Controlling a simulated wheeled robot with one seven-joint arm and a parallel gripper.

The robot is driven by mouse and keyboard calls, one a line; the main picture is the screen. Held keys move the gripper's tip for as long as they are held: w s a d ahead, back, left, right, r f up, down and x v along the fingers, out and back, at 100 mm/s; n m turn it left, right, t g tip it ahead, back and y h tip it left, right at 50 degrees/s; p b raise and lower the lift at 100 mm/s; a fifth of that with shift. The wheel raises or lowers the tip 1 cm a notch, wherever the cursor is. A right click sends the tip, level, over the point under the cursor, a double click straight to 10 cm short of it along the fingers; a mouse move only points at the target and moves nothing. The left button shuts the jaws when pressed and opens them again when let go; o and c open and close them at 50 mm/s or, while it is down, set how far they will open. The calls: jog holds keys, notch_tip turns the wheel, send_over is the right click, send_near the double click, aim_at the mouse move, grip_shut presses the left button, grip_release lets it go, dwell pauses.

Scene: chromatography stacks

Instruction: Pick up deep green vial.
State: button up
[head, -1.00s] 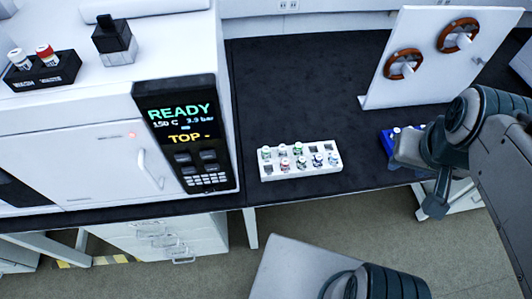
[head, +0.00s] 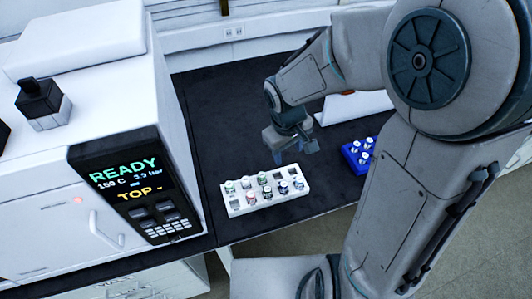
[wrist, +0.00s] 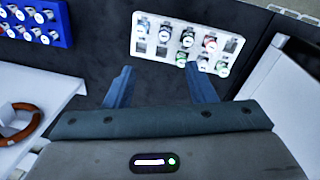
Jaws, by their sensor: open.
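A vial with a deep green cap (head: 262,178) stands in the back row of a white rack (head: 236,211) on the dark bench. The vials are small, so the shades are hard to separate. My gripper (head: 288,146) is open and empty, above the bench behind the rack, apart from the vials. In the wrist view its fingers (wrist: 162,88) point towards the rack.
A blue rack of vials (head: 350,157) sits to the right of the white rack. A white panel (head: 345,107) stands behind it. The machine with the READY display (head: 125,175) is at the left. Dark bench surface is bare behind the white rack.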

jog(key=n+g+y, duration=0.1)
jog(key=n, duration=0.1)
send_over(268, 189)
notch_tip(268, 189, down, 7)
notch_tip(268, 189, down, 13)
jog(key=shift+f, duration=0.15)
jog(key=c, duration=1.1)
